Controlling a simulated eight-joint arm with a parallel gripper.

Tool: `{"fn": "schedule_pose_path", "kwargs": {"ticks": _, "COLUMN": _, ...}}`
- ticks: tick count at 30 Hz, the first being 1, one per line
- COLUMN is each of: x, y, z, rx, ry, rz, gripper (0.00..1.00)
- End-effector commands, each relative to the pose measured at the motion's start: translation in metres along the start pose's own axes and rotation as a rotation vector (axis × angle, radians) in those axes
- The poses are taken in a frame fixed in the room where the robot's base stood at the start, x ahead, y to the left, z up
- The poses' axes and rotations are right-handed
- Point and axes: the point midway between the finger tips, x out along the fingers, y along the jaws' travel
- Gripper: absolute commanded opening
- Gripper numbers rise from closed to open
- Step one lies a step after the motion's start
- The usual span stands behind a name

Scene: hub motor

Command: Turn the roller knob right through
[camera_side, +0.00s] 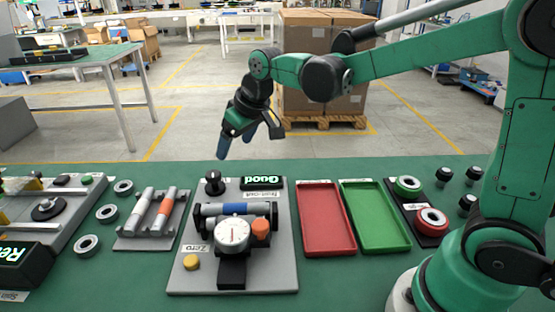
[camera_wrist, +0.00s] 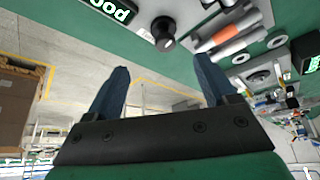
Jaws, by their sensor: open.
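The black roller knob (camera_side: 214,182) stands upright at the back left of a grey run-out fixture (camera_side: 180,277). It also shows in the wrist view (camera_wrist: 163,32), beyond and between my fingertips. My gripper (camera_side: 248,146) is above and behind the knob, its blue fingers spread and empty, not touching anything. In the wrist view the gripper (camera_wrist: 162,64) has a wide gap between its fingers. A shaft with a blue band (camera_side: 234,209) lies across the fixture behind a white dial gauge (camera_side: 232,232). A lit display (camera_side: 263,183) reads "Good".
An orange knob (camera_side: 261,228) and a yellow button (camera_side: 191,262) are on the fixture. To the right are empty red (camera_side: 327,249) and green (camera_side: 378,246) trays. To the left, a rack (camera_side: 133,241) holds shafts, with several rings (camera_side: 107,213) beside it.

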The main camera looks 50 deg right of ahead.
Motion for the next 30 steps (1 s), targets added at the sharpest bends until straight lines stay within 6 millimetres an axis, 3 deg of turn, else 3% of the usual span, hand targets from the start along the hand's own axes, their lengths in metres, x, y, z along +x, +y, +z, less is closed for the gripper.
{"fn": "schedule_pose_path", "kwargs": {"ticks": 3, "x": 0.030, "y": -0.001, "z": -0.017, "rx": -0.026, "ry": -0.030, "rz": -0.015, "gripper": 0.78}}
{"fn": "schedule_pose_path", "kwargs": {"ticks": 7, "x": 0.052, "y": -0.003, "z": -0.025, "rx": -0.045, "ry": -0.052, "rz": -0.026, "gripper": 0.78}}
{"fn": "schedule_pose_path", "kwargs": {"ticks": 24, "x": 0.111, "y": -0.005, "z": -0.025, "rx": -0.054, "ry": -0.062, "rz": -0.032, "gripper": 0.78}}
{"fn": "schedule_pose_path", "kwargs": {"ticks": 30, "x": 0.119, "y": -0.005, "z": -0.024, "rx": -0.053, "ry": -0.062, "rz": -0.031, "gripper": 0.78}}
